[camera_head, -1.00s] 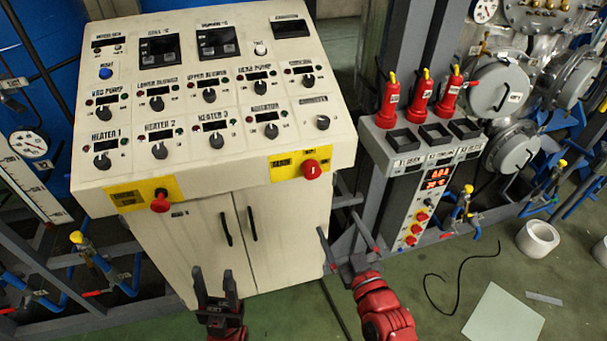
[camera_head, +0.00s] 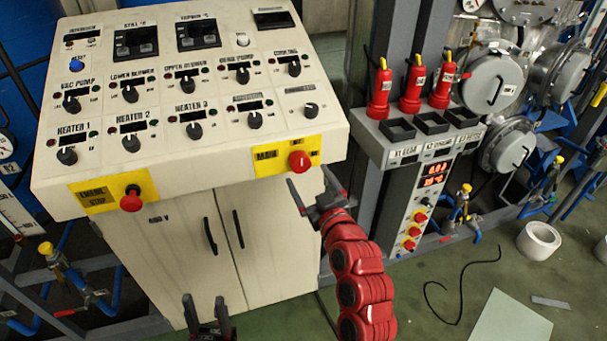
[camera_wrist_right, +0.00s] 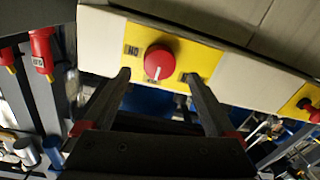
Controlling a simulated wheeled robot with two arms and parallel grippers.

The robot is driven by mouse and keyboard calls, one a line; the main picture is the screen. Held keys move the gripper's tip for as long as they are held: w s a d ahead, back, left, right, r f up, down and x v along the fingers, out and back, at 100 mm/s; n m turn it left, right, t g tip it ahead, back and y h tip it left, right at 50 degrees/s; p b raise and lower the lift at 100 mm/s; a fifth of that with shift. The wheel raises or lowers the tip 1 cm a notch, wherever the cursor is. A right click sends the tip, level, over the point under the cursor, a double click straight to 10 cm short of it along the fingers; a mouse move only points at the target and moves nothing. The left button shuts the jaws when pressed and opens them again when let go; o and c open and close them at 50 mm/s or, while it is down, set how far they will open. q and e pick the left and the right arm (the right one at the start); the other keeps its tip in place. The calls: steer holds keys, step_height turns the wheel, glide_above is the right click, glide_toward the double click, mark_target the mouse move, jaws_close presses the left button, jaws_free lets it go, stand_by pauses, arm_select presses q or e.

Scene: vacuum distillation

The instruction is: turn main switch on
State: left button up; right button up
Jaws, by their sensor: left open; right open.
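The main switch is a red round knob (camera_head: 299,161) on a yellow plate (camera_head: 270,162) at the right of the control cabinet's front edge. In the right wrist view the knob (camera_wrist_right: 159,62) shows a white mark pointing down, with an "ON" label to its left. My right gripper (camera_head: 315,192) is open just below and in front of the knob; in the wrist view its fingers (camera_wrist_right: 160,82) spread to either side of the knob, apparently not touching it. My left gripper (camera_head: 207,310) is open and empty, low before the cabinet doors.
A red emergency stop knob (camera_head: 131,200) on a yellow plate is at the left of the cabinet edge. The sloped panel (camera_head: 90,110) carries several black knobs. A grey stand (camera_head: 402,215) with red bottle-like items is to the right.

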mark_target(302, 166)
steer(key=shift+p+x, duration=0.4)
steer(key=shift+x, duration=1.65)
steer(key=shift+r, duration=0.1)
steer(key=c, duration=1.4)
